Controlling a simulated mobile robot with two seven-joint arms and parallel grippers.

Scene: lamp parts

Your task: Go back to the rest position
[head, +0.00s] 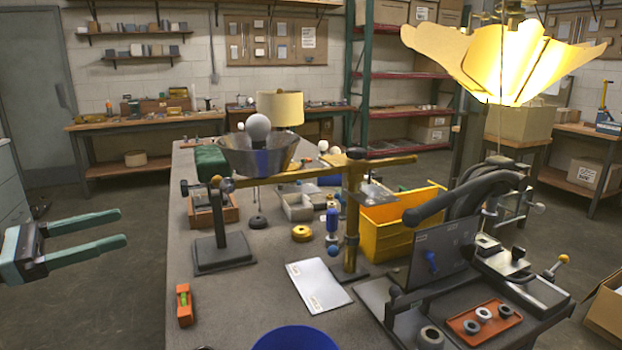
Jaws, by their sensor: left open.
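My left gripper (122,228) is at the left edge of the head view. Its two teal fingers are apart with nothing between them, and it hangs over the floor to the left of the workbench. My right gripper is not in view. On the bench, a metal bowl-shaped shade with a white globe bulb (257,127) sits on a stand with a brass arm (320,174). A cream drum lampshade (281,108) shows behind it. A lit yellow petal-like shade (497,65) hangs at the upper right.
The workbench (230,290) holds a yellow bin (395,226), an orange level (184,304), a white sheet (319,286), a blue round container (294,338) and an orange tray with rings (484,322). The floor (100,290) around my left gripper is clear.

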